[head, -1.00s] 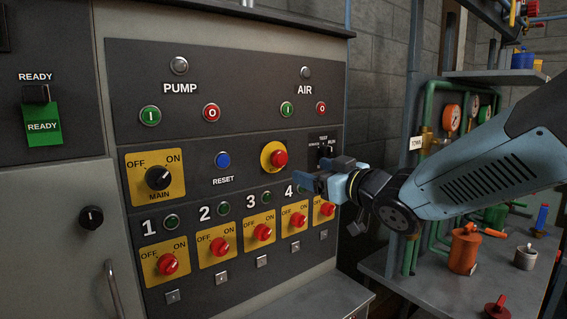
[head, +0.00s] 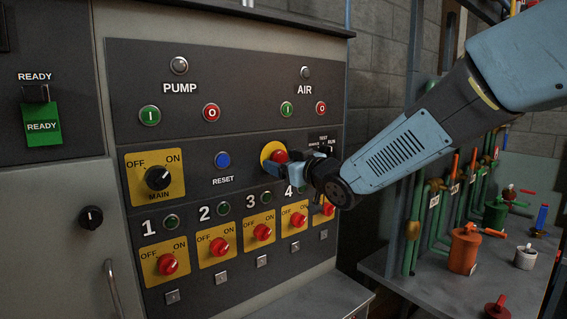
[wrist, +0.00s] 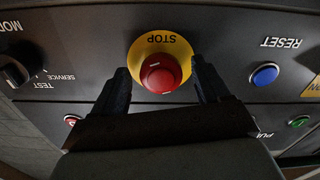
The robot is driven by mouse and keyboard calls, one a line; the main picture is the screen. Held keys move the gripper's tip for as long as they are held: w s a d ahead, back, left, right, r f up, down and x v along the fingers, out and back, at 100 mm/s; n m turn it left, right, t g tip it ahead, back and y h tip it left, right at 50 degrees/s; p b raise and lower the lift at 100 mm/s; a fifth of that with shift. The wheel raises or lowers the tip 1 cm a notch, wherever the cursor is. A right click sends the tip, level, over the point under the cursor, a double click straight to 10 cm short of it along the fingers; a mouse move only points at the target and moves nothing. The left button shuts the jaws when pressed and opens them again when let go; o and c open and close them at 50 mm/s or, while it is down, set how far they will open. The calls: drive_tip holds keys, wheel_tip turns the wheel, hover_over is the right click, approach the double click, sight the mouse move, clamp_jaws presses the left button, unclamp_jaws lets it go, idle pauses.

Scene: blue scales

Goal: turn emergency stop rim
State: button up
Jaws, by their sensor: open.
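The emergency stop is a red mushroom button (wrist: 161,73) on a round yellow plate marked STOP (wrist: 163,41), on the dark panel. In the head view the yellow plate (head: 267,150) shows right of RESET, and my gripper hides part of the red button (head: 280,156). My gripper (head: 278,167) is in front of the button, pointing at the panel. In the wrist view my gripper (wrist: 162,82) is open, with one dark finger on each side of the red button. Whether the fingers touch its rim I cannot tell.
The blue RESET button (head: 222,160) is left of the stop. A mode switch (wrist: 16,74) is on its other side. Below is a row of red OFF/ON knobs (head: 263,233). A bench (head: 440,276) with an orange can (head: 464,250) stands at right.

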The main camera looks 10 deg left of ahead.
drive_tip(key=shift+c, duration=0.4)
drive_tip(key=c, duration=1)
drive_tip(key=shift+m, duration=0.3)
drive_tip(key=m, duration=0.3)
drive_tip(key=shift+m, duration=1.9)
